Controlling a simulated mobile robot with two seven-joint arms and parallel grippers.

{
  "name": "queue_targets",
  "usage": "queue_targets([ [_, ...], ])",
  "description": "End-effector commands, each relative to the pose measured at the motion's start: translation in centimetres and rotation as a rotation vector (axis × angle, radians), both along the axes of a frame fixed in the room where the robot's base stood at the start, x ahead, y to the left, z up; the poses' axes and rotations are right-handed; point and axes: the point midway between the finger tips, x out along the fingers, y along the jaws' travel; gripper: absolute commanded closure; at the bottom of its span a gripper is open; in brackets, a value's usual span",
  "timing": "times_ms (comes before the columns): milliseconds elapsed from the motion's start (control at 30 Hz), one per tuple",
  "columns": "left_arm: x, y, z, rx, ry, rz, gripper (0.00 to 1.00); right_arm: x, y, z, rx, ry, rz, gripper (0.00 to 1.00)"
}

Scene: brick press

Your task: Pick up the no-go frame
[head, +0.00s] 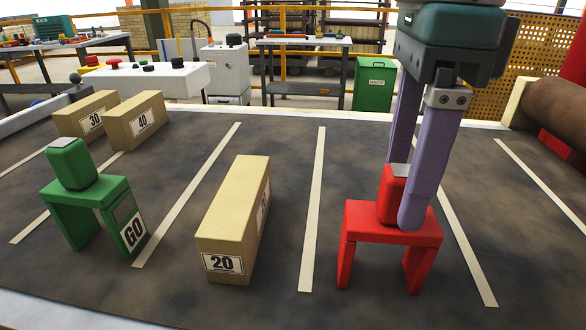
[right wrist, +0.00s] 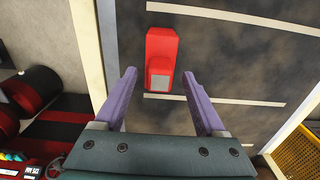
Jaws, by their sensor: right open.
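The red frame (head: 390,222), which I take for the no-go frame, stands upright on two legs on the dark surface. It has a red block handle with a pale top patch; no lettering shows on it. My right gripper (head: 404,195) is above it, pointing down, fingers open on either side of the handle. The near finger hides part of the handle in the head view. My left gripper is not in view.
A green GO frame (head: 92,196) stands at the left. A tan brick marked 20 (head: 232,225) lies between the two frames. Bricks marked 30 (head: 78,116) and 40 (head: 133,122) sit farther back. Pale strips divide the surface. A brown roller (head: 545,103) is at right.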

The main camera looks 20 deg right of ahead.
Motion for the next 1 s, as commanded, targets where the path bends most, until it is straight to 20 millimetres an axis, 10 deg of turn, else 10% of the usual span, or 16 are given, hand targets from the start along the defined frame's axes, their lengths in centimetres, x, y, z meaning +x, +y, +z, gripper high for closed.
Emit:
queue_targets([
  [567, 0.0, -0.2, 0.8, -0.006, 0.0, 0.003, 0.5, 0.1, 0.2, -4.9, 0.001, 0.0, 0.002, 0.28],
  [1000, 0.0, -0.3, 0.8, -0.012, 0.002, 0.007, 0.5, 0.1, 0.2, -4.8, 0.002, 0.0, 0.002, 0.76],
])
